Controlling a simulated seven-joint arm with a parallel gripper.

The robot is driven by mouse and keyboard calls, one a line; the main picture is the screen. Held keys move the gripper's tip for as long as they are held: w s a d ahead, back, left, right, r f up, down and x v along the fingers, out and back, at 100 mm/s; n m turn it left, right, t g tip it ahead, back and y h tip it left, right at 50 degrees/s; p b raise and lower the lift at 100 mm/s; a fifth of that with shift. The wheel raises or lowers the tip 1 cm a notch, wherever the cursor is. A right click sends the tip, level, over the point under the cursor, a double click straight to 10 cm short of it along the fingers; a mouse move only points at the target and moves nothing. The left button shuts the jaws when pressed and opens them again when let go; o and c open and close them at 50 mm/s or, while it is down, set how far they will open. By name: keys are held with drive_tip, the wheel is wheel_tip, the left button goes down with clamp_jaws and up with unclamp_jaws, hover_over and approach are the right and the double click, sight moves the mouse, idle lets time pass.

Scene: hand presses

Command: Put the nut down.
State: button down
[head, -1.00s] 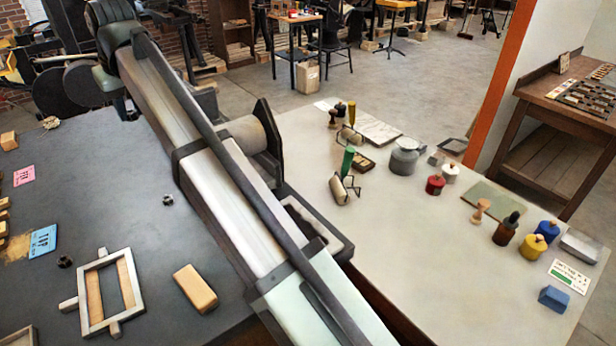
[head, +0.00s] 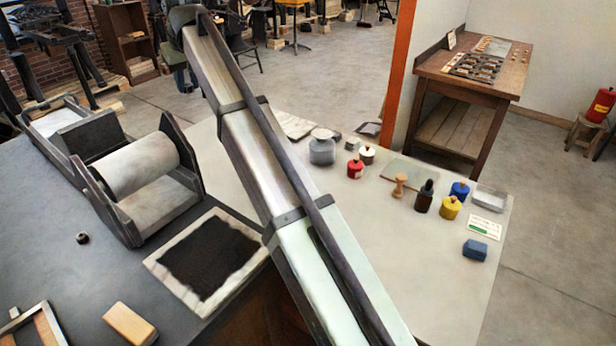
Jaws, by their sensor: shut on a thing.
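One small dark nut (head: 82,238) lies on the dark bench top (head: 45,210) at the left, in front of the roller press (head: 140,172). I cannot tell whether it is the task's nut. My arm crosses the view from the bottom right up to the far upper left, where it bends down and out of sight. My gripper is not in view, so neither its jaws nor anything in them shows.
A slab with a black inked patch (head: 210,262) lies beside the press. A wooden block (head: 130,324) and part of a metal frame (head: 35,325) are at the near left. The pale table (head: 380,290) holds jars, bottles and a blue block (head: 475,250). Its near part is clear.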

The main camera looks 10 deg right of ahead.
drive_tip(key=w+d+m, duration=0.1)
drive_tip(key=w+d, duration=0.2)
drive_tip(key=d, duration=0.5)
drive_tip(key=w+d+m, duration=0.1)
drive_tip(key=w+d, duration=0.1)
drive_tip(key=d, duration=0.6)
drive_tip(key=m+h, duration=0.2)
drive_tip(key=m, duration=0.1)
hover_over(310, 169)
drive_tip(key=s, duration=0.5)
drive_tip(key=shift+t, duration=0.3)
drive_tip(key=shift+w+a+f, duration=0.1)
drive_tip(key=shift+a+f, duration=0.05)
drive_tip(key=shift+f, duration=6.1)
drive_tip(key=shift+a+f, duration=0.15)
drive_tip(key=shift+f, duration=6.15)
drive_tip(key=shift+w+a+f, duration=0.1)
drive_tip(key=shift+a+f, duration=0.05)
drive_tip(key=shift+f, duration=6.1)
drive_tip(key=shift+f, duration=0.15)
drive_tip(key=c, duration=0.9)
unclamp_jaws()
drive_tip(key=shift+o, duration=0.2)
drive_tip(key=v, duration=1.2)
drive_tip(key=shift+d, duration=0.2)
